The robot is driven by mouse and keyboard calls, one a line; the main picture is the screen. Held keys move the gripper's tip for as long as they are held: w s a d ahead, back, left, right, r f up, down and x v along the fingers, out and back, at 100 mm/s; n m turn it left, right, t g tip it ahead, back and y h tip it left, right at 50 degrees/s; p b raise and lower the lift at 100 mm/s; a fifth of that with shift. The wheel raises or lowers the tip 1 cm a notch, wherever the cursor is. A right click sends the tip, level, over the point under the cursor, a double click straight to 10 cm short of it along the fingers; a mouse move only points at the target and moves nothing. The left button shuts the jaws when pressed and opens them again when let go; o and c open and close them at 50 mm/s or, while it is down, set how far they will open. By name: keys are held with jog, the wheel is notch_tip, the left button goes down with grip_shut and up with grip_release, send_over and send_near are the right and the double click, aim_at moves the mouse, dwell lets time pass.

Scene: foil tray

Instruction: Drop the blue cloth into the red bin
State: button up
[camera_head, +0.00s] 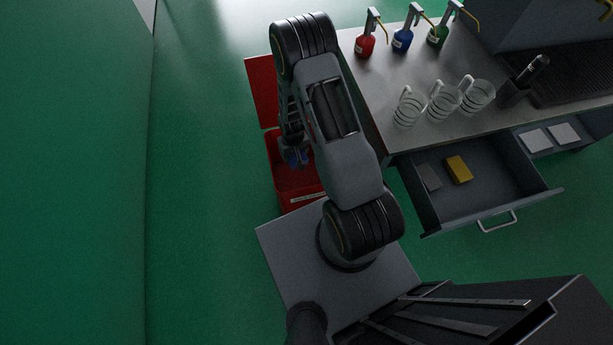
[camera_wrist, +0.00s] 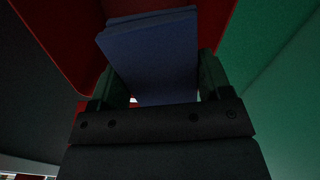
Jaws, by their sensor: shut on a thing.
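The blue cloth (camera_wrist: 155,62) is a folded, dark blue slab in the wrist view, held between the two fingers of my gripper (camera_wrist: 158,85). My gripper is shut on it. In the head view the cloth (camera_head: 297,158) shows as a small blue patch below my gripper (camera_head: 293,148), over the opening of the red bin (camera_head: 282,186). The bin stands on the green floor, and its red lid (camera_head: 262,92) is open at the back. Bin walls also show around the cloth in the wrist view (camera_wrist: 75,40). My arm hides part of the bin, and the cloth's height relative to its rim is unclear.
A grey counter (camera_head: 380,95) stands right of the bin, with three pump bottles (camera_head: 402,40) and three glass mugs (camera_head: 442,104) on top. Its drawer (camera_head: 478,208) is pulled open and holds a yellow sponge (camera_head: 459,169) and a grey block. Floor left of the bin is clear.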

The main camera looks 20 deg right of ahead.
jog(key=w+d+f+b, duration=0.3)
jog(key=d+b, duration=0.5)
jog(key=b, duration=0.8)
jog(key=shift+n, duration=0.3)
notch_tip(320, 180, down, 5)
jog(key=b, duration=0.4)
jog(key=shift+w+a+f, duration=0.1)
jog(key=shift+w+f, duration=0.05)
jog(key=o, duration=1)
notch_tip(320, 180, up, 14)
jog(key=shift+f+p, duration=0.1)
jog(key=shift+p, duration=0.95)
